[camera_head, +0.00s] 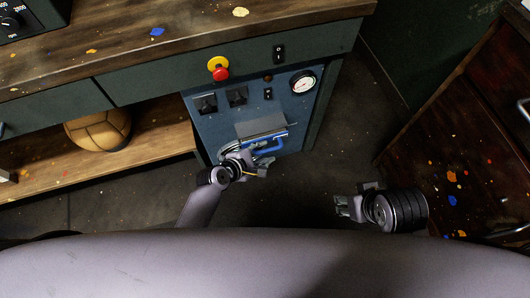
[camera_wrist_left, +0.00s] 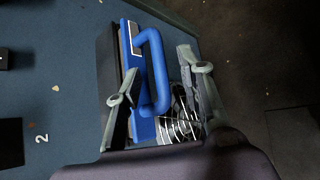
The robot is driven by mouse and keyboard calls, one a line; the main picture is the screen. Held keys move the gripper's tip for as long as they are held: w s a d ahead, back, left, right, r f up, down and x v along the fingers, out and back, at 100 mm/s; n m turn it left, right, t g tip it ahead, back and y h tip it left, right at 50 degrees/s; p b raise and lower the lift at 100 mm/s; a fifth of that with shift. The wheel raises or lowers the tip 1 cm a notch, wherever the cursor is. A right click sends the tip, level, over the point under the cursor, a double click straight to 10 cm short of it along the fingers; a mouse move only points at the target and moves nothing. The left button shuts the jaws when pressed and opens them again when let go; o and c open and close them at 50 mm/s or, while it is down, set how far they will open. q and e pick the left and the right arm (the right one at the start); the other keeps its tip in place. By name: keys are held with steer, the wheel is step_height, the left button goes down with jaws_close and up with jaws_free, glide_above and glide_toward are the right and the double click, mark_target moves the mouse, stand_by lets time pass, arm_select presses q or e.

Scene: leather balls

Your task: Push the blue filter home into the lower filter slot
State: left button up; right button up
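The blue filter (camera_head: 272,143) sits at the lower dark grey housing (camera_head: 260,124) of the blue-grey machine panel. In the left wrist view the filter's blue front plate and its looped handle (camera_wrist_left: 156,62) stand out beside the dark housing edge. How deep the filter sits is hard to tell. My left gripper (camera_head: 254,163) is at the filter. In the left wrist view its fingers (camera_wrist_left: 158,78) are apart, one on each side of the handle, with gaps showing. My right gripper (camera_head: 344,207) is away to the right over the floor, holding nothing visible; its finger gap is unclear.
Above the filter are two dark square fittings (camera_head: 237,96), a gauge (camera_head: 303,81), a switch and a red-yellow emergency button (camera_head: 219,69). A leather ball (camera_head: 99,130) lies on the wooden shelf at left. A dark wooden cabinet (camera_head: 460,150) stands right, with open floor between.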

arm_select(q)
steer(key=shift+w+d+f, duration=0.4)
steer(key=shift+w, duration=0.05)
steer(key=shift+c, duration=0.3)
jaws_close()
